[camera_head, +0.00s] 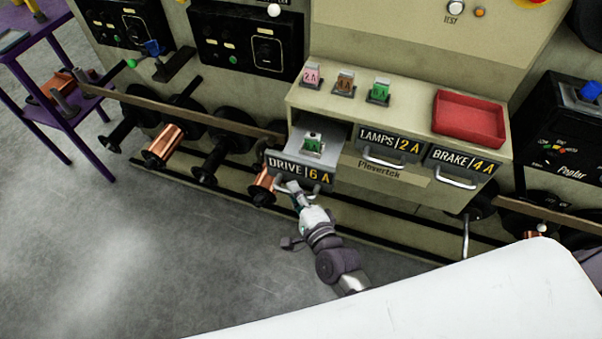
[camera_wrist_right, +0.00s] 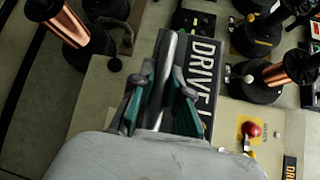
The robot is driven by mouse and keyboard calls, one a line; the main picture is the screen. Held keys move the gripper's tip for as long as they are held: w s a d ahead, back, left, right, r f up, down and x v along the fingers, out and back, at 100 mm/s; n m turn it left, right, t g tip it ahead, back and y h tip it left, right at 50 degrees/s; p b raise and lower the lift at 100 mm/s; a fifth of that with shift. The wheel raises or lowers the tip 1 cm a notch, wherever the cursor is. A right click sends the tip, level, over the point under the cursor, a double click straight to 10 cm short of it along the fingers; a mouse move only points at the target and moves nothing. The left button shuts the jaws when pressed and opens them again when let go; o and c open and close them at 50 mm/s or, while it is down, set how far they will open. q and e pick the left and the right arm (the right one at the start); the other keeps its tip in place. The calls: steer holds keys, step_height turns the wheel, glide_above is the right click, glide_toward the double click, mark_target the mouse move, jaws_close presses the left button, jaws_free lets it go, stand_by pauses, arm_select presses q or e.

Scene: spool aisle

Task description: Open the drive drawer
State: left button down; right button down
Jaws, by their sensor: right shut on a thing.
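The drive drawer (camera_head: 300,170), labelled DRIVE 6 A, stands pulled out from the cabinet in the head view. A small green-labelled piece (camera_head: 313,144) sits inside it. My right gripper (camera_head: 286,188) is at the drawer's front, shut on its handle. In the right wrist view, the fingers (camera_wrist_right: 160,95) are on either side of the metal handle bar (camera_wrist_right: 168,65), beside the DRIVE label (camera_wrist_right: 203,75). Part of the handle is hidden by the fingers. My left gripper is not in view.
The lamps drawer (camera_head: 390,143) and brake drawer (camera_head: 461,164) are closed to the right. On the cabinet top are a red tray (camera_head: 468,119) and pink, brown and green tagged pieces (camera_head: 345,82). Copper spools (camera_head: 163,144) line the rack at left. The grey floor (camera_head: 130,250) in front is clear.

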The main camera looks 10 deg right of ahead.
steer(key=shift+s+a, duration=0.35)
steer(key=shift+s, duration=0.15)
steer(key=c, duration=1.1)
jaws_free()
steer(key=shift+c, duration=0.2)
steer(key=v, duration=1.2)
